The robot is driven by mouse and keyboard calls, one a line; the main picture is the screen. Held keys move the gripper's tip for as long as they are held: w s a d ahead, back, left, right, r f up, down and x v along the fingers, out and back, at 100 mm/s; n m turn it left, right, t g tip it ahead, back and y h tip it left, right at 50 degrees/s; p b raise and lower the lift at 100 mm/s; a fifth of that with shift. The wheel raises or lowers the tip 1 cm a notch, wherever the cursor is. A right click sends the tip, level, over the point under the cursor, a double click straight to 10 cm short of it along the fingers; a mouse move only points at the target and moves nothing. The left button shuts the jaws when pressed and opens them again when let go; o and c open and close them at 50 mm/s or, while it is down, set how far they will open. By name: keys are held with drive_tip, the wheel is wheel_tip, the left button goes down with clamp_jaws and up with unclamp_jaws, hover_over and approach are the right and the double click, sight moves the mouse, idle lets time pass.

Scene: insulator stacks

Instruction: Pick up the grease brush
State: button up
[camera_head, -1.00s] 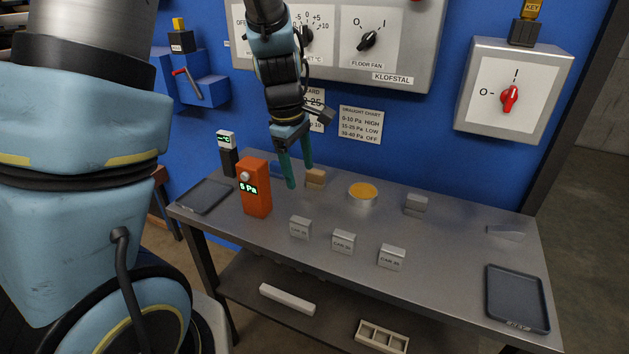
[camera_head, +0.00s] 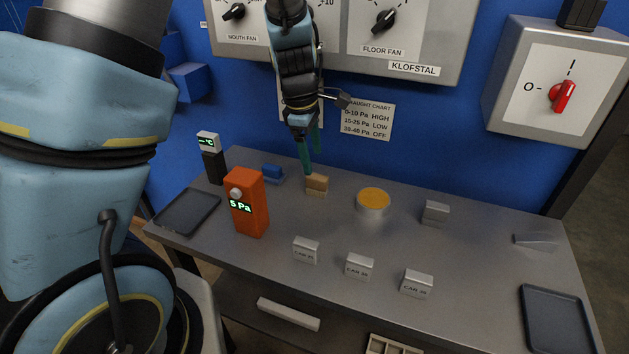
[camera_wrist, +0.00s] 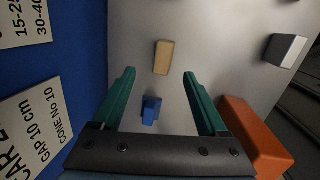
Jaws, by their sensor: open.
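A small tan block (camera_head: 317,184) stands on the workbench near the wall, left of the round tin of orange-yellow grease (camera_head: 373,200). It looks like the grease brush, but no bristles can be made out. In the wrist view the tan block (camera_wrist: 163,57) lies just beyond the fingertips, roughly in line with the gap between them. My gripper (camera_head: 311,164) has green fingers pointing down, by the tan block in the head view. In the wrist view my gripper (camera_wrist: 159,72) is open and empty. A small blue block (camera_wrist: 151,110) shows between the fingers, below on the bench.
An orange meter (camera_head: 248,203) reading 5 Pa stands left of the tan block, with a black thermometer unit (camera_head: 211,160) behind. Grey labelled blocks (camera_head: 359,266) line the front. Dark trays (camera_head: 188,211) (camera_head: 556,318) lie at both ends. The blue wall and its panel rise close behind.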

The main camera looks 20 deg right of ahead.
sight(316, 177)
drive_tip(key=f, duration=0.3)
drive_tip(key=shift+w+d, duration=0.1)
drive_tip(key=shift+d, duration=0.1)
drive_tip(key=shift+s+d+f+p, duration=0.1)
drive_tip(key=shift+f, duration=0.8)
drive_tip(key=shift+s+d+f+p, duration=0.15)
drive_tip(key=shift+f, duration=0.75)
drive_tip(key=shift+s+d+f+p, duration=0.1)
drive_tip(key=shift+f, duration=0.8)
drive_tip(key=shift+c, duration=0.3)
clamp_jaws()
